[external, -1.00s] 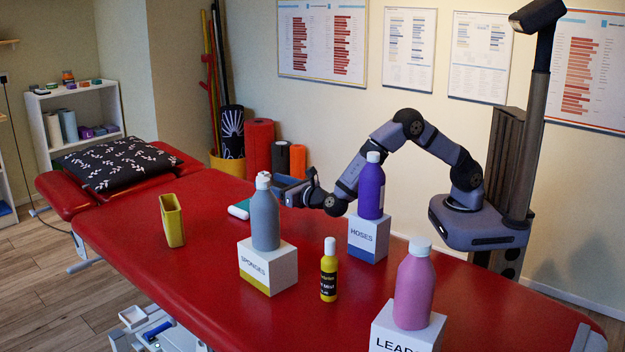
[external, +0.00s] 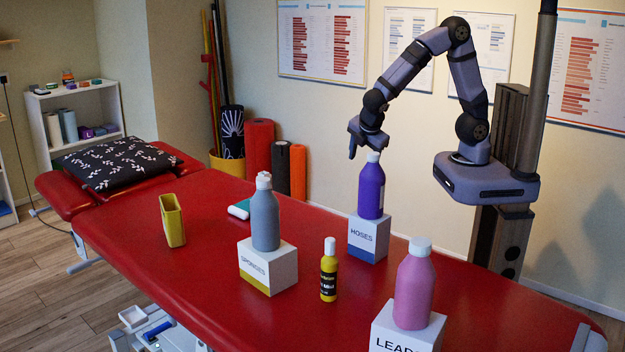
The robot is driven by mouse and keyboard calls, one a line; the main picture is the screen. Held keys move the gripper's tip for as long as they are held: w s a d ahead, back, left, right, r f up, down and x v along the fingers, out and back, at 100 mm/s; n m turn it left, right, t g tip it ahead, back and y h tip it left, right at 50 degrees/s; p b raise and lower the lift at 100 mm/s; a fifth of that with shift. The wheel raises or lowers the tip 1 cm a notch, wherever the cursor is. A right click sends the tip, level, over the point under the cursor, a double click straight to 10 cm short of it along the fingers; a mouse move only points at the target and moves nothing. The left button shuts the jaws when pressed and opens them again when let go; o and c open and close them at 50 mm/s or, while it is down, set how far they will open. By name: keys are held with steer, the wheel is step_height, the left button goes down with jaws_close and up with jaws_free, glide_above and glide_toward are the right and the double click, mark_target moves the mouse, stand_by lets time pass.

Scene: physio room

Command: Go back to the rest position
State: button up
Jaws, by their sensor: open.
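My gripper (external: 352,154) hangs in the air just above and behind the purple bottle, pointing down, with nothing held in it. The arm is bent high, with its elbow up near the wall posters. The purple bottle (external: 371,188) stands upright on the white block labelled HOSES (external: 367,238). The grey bottle (external: 265,220) stands on the block labelled SPONGES (external: 268,266). The pink bottle (external: 413,290) stands on a block whose label begins LEAD (external: 405,335).
On the red treatment table (external: 330,310) also stand a small yellow bottle (external: 328,270) and a yellow open container (external: 172,220). A white and teal item (external: 239,209) lies behind the grey bottle. A patterned pillow (external: 115,163) lies at the far left end. Posters hang behind the arm.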

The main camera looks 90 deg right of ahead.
steer(key=s+a+r+m+y+p, duration=0.5)
steer(key=s+a+m+y+p, duration=0.1)
steer(key=s+a+m, duration=0.2)
steer(key=shift+s+a, duration=0.85)
steer(key=shift+s, duration=0.2)
